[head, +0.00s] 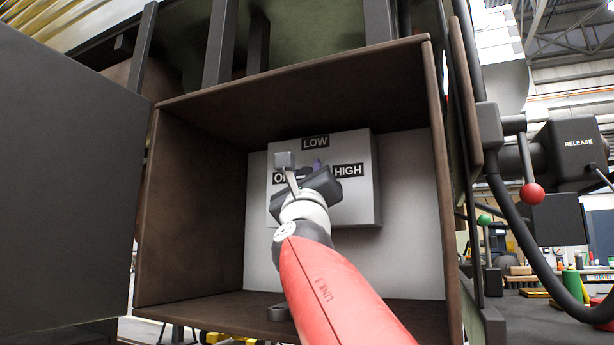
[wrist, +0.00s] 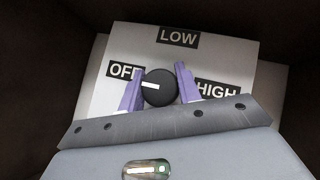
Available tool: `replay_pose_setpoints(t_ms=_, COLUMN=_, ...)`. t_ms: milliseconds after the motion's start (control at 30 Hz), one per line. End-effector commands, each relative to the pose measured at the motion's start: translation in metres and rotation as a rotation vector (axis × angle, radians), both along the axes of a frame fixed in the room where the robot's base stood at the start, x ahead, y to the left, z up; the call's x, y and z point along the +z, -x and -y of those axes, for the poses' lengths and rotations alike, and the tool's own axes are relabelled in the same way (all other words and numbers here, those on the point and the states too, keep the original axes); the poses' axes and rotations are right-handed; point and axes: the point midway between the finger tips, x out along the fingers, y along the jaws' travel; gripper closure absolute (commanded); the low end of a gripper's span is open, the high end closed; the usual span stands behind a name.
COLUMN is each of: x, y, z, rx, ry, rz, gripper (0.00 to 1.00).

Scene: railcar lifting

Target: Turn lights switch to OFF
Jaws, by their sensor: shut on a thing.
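The lights switch is a round black knob (wrist: 163,94) with a white mark, on a pale panel (head: 357,198) inside an open brown box. In the wrist view the mark points left, toward the OFF label (wrist: 121,71); LOW (wrist: 178,38) is above and HIGH (wrist: 217,90) at the right. My gripper (wrist: 160,78) has its purple fingers on either side of the knob, shut on it. In the head view my gripper (head: 310,170) reaches into the box, and my wrist covers most of the knob and part of the OFF label.
The box's brown right wall (head: 440,190) and top wall (head: 300,85) surround my arm. A dark open door (head: 65,190) stands at the left. A RELEASE unit (head: 570,150) and a red-ball lever (head: 532,194) are outside at the right.

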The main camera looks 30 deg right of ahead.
Motion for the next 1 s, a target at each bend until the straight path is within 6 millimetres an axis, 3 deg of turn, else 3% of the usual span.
replay_pose_setpoints(t_ms=67, x=0.000, y=0.000, z=0.000, rx=0.000, ry=0.002, rz=-0.001, gripper=0.89)
replay_pose_setpoints(t_ms=100, x=0.000, y=0.000, z=0.000, rx=0.000, ry=0.002, rz=-0.001, gripper=0.61)
replay_pose_setpoints(t_ms=233, x=0.000, y=0.000, z=0.000, rx=0.000, ry=0.001, rz=0.000, gripper=0.45)
replay_pose_setpoints(t_ms=567, x=-0.003, y=0.002, z=-0.001, rx=0.001, ry=-0.001, rz=0.000, gripper=0.45)
replay_pose_setpoints(t_ms=1000, x=-0.046, y=0.046, z=-0.027, rx=0.000, ry=0.000, rz=0.002, gripper=0.45)
